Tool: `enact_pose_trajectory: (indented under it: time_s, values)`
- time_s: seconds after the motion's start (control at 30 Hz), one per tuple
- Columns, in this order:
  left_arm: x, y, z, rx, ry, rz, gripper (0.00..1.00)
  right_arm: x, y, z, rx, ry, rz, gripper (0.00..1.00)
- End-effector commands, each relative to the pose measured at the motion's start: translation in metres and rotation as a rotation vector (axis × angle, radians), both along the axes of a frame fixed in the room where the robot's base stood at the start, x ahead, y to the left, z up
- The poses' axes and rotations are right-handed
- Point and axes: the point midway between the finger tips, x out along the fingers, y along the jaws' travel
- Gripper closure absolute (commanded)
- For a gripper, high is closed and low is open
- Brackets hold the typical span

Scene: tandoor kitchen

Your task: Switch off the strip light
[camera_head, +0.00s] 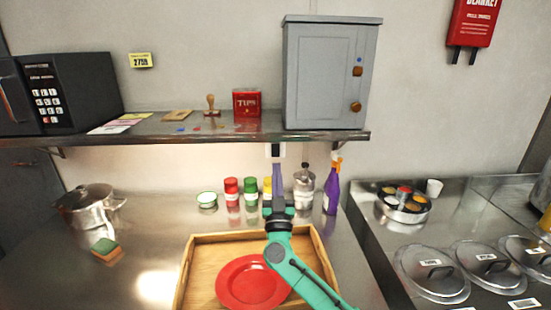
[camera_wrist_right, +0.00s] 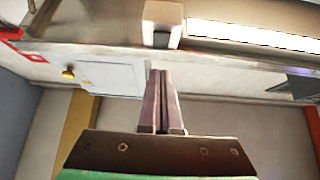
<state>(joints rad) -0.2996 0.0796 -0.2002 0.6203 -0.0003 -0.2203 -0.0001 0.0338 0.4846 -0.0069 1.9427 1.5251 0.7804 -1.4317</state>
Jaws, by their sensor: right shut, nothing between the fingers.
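The strip light (camera_wrist_right: 255,36) shows in the right wrist view as a long, bright, lit bar along the shelf's underside. A small pale switch box (camera_wrist_right: 162,22) sits at the end of the bar. In the head view, a white box (camera_head: 282,150) shows just under the shelf's front edge, and the wall below the shelf is brightly lit. My right gripper (camera_head: 277,166) points up at this box, its fingers shut and empty. In the wrist view, the fingertips (camera_wrist_right: 162,72) appear just short of the switch box; contact cannot be confirmed. My left gripper is not in view.
The shelf (camera_head: 180,128) carries a microwave (camera_head: 85,90), a red tips box (camera_head: 247,103) and a grey cabinet (camera_head: 325,75). Below stand spice jars (camera_head: 231,188), a metal grinder (camera_head: 304,190) and a purple bottle (camera_head: 331,192). My right arm passes over a wooden tray (camera_head: 205,240) with a red plate (camera_head: 240,285).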

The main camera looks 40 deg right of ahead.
Motion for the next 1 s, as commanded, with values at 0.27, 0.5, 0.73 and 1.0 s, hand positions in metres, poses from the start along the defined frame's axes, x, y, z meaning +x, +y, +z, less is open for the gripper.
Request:
enact_pose_trajectory:
  time_s: [0.27, 0.5, 0.73, 1.0]
  values:
    - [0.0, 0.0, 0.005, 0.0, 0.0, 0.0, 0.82, 0.036, -0.027, 0.006, -0.001, 0.0, -0.001, 1.0]
    - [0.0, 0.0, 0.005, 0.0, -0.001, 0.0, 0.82, 0.042, -0.032, 0.004, 0.001, 0.0, 0.001, 1.0]
    - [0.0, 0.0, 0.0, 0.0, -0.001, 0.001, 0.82, 0.043, -0.032, 0.001, -0.002, -0.004, 0.001, 1.0]
    - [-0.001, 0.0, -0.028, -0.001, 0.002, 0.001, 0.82, 0.049, -0.036, 0.001, -0.048, -0.064, 0.001, 1.0]
